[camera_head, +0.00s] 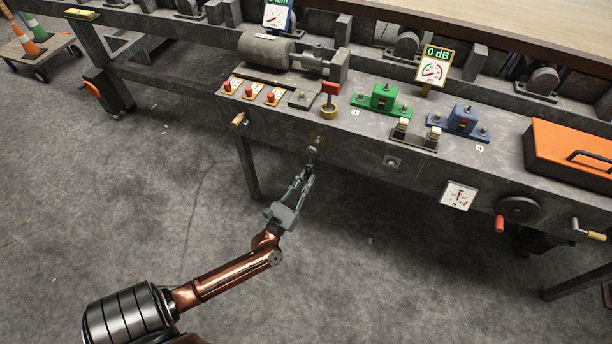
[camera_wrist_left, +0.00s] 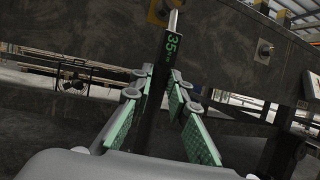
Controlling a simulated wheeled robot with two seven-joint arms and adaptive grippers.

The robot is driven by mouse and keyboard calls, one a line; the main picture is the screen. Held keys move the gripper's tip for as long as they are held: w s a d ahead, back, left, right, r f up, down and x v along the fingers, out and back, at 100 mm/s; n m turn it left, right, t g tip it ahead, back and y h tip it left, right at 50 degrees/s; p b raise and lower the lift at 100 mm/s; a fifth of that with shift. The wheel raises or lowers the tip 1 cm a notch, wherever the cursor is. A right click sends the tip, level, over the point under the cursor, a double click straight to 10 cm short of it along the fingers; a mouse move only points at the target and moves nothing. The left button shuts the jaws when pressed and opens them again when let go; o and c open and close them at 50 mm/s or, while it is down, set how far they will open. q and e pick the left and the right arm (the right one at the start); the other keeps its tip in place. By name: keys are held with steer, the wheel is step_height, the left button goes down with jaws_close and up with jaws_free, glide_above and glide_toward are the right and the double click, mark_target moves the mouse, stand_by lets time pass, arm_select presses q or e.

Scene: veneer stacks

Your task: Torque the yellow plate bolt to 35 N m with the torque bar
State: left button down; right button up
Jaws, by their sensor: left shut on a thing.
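The torque bar (camera_wrist_left: 168,58) is a dark bar with green "35" lettering and a bright metal tip. My left gripper (camera_wrist_left: 158,90) is shut around it with green-padded fingers. In the head view my left gripper (camera_head: 305,180) is low in front of the bench, with the bar's end pointing up at the bench front. The yellow plate (camera_wrist_left: 155,14) shows behind the bar's tip at the top of the wrist view. Its bolt is hidden behind the tip, and I cannot tell whether they touch. My right gripper is out of view.
A grey plate with a bolt (camera_head: 391,162) is on the bench front, right of the gripper. A white dial (camera_head: 459,196), crank wheel (camera_head: 518,209) and orange case (camera_head: 570,155) are farther right. Red buttons (camera_head: 249,92) stand on top. The floor before the bench is clear.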

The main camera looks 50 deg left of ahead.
arm_select(q)
steer(key=s+d+p, duration=0.2)
steer(key=s+d, duration=0.5)
steer(key=s, duration=0.5)
steer(key=shift+d, duration=0.25)
steer(key=shift+s+r, duration=0.1)
stand_by(0.8)
